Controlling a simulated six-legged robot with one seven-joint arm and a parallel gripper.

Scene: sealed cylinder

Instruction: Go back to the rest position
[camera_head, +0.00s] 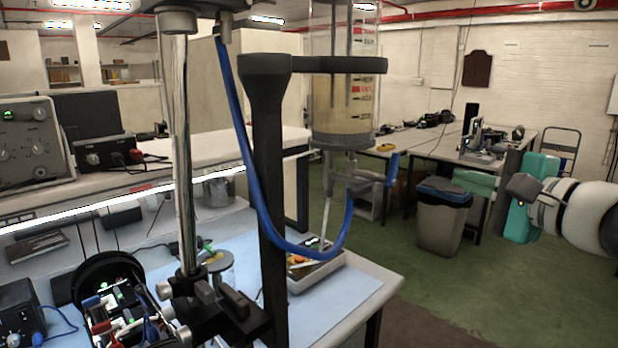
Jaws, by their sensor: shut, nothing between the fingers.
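The sealed cylinder (341,108) is clear, with red and black scale marks and a tan layer in its lower part. It stands upright, held by a black ring bracket, and its top is cut off by the picture edge. A metal outlet with a blue handle (391,170) is below it. A blue hose (247,168) loops beneath. My white arm reaches in from the right edge. My gripper (522,187), the small dark end of that arm, is shut and empty, in the air well right of the cylinder and apart from it.
A bench with a pale blue top (335,297) carries a chrome post (181,150), a black stand, a tray and electronics. A grey bin (441,222) and a far table stand behind. Green floor (460,285) is open right of the bench.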

